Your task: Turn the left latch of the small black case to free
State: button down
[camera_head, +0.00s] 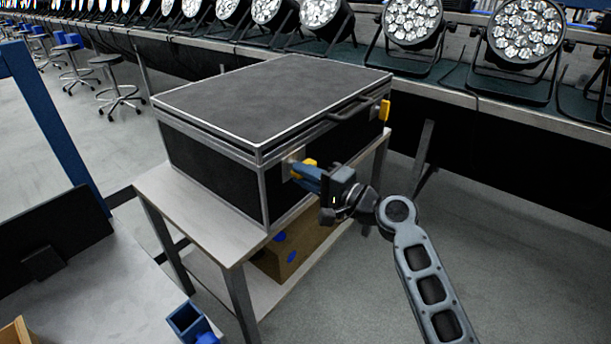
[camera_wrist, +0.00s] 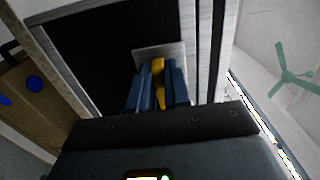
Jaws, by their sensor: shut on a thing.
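The small black case (camera_head: 212,166) with metal edges stands shut on a table, its front face turned to the right. Its left latch (camera_head: 309,163) is yellow and sits on a metal plate near the front left corner. My gripper (camera_head: 297,172) is at this latch, its blue fingers shut on it. In the wrist view, the yellow latch (camera_wrist: 158,68) shows between the two fingers (camera_wrist: 158,80), and part of it is hidden by them. The right latch (camera_head: 385,110), also yellow, is at the far end of the front, beyond the black handle (camera_head: 352,110).
The table (camera_head: 190,205) has a lower shelf with a cardboard box (camera_head: 290,252) on it. A long bench with several stage lights (camera_head: 525,32) runs behind. A grey worktop (camera_head: 95,290) is at lower left. The floor at right is clear.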

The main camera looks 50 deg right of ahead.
jog(key=shift+w+a, duration=0.1)
jog(key=c, duration=1.1)
grip_release()
jog(key=shift+s+d, duration=0.2)
jog(key=shift+s, duration=3.75)
